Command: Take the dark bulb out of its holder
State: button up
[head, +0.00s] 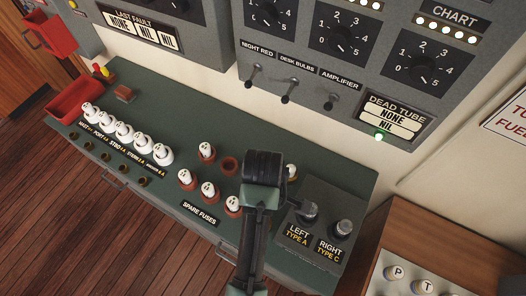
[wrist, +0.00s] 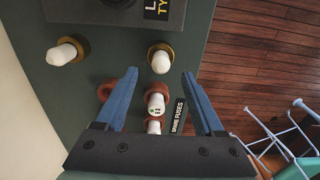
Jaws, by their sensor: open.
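In the head view a grey box labelled LEFT TYPE A and RIGHT TYPE C (head: 350,207) stands at the right of the green bench. Its left holder carries a dark rounded piece (head: 306,211), its right holder a paler-topped one (head: 343,229). Which is the dark bulb is not certain; the left looks darker. The box edge (wrist: 161,6) also shows at the top of the wrist view. My gripper (wrist: 159,72) is open and empty over the bench, its blue fingers either side of a white-topped fuse (wrist: 156,102). In the head view my arm hides its fingertips.
White pieces in brass collars (wrist: 160,60) (wrist: 67,51) stand between my gripper and the box. Spare fuses (head: 207,190) stand in red holders, one holder empty (head: 229,165). A switch panel (head: 335,50) rises behind; a wooden cabinet (head: 440,240) stands right.

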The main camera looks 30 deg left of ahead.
jog(key=shift+s+f+p, duration=0.1)
jog(key=shift+f+p, duration=0.7)
jog(key=shift+f, duration=2.05)
jog(key=shift+c, duration=0.2)
grip_shut()
